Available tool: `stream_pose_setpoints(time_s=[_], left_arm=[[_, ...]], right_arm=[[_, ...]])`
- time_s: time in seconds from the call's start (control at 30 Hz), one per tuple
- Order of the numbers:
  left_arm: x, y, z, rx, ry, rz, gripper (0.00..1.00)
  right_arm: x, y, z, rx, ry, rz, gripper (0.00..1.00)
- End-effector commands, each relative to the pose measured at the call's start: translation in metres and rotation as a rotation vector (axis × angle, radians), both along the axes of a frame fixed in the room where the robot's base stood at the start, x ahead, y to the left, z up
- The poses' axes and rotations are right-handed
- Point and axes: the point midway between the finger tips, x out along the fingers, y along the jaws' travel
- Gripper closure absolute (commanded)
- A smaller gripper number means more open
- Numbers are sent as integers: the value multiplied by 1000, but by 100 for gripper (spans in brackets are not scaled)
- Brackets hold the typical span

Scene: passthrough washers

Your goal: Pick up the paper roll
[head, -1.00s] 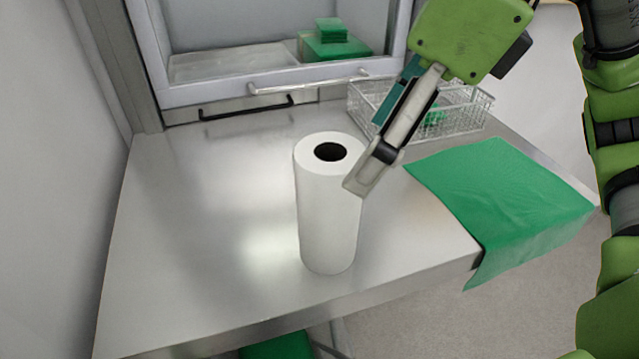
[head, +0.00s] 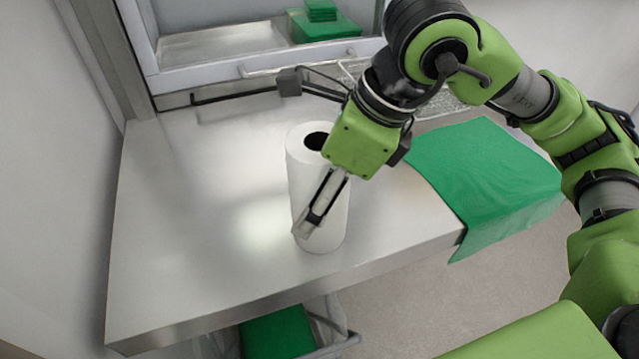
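The white paper roll (head: 303,185) stands upright on the steel counter, with its dark core hole facing up. My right gripper (head: 298,155) reaches in from the right and is open. One finger lies across the front of the roll, low on its side. The other finger, a dark grey tip on thin black links, shows beyond the roll's top. The gripper's green body hides the roll's upper right side. I cannot tell whether a finger touches the roll. My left gripper is not in view.
The steel counter (head: 180,230) is bare to the left of the roll. A green cloth (head: 490,175) hangs over its right edge. A wire basket (head: 440,98) is partly hidden behind my arm. The washer hatch with green stacks (head: 325,25) is at the back.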

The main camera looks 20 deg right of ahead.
Motion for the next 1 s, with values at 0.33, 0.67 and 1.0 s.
stream_pose_setpoints(time_s=[0.33,0.67,1.0], left_arm=[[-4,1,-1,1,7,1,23],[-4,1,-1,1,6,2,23],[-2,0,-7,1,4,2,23]], right_arm=[[0,0,-1,0,-1,0,56],[0,0,0,1,-2,0,78],[2,1,26,3,-7,-2,78]])
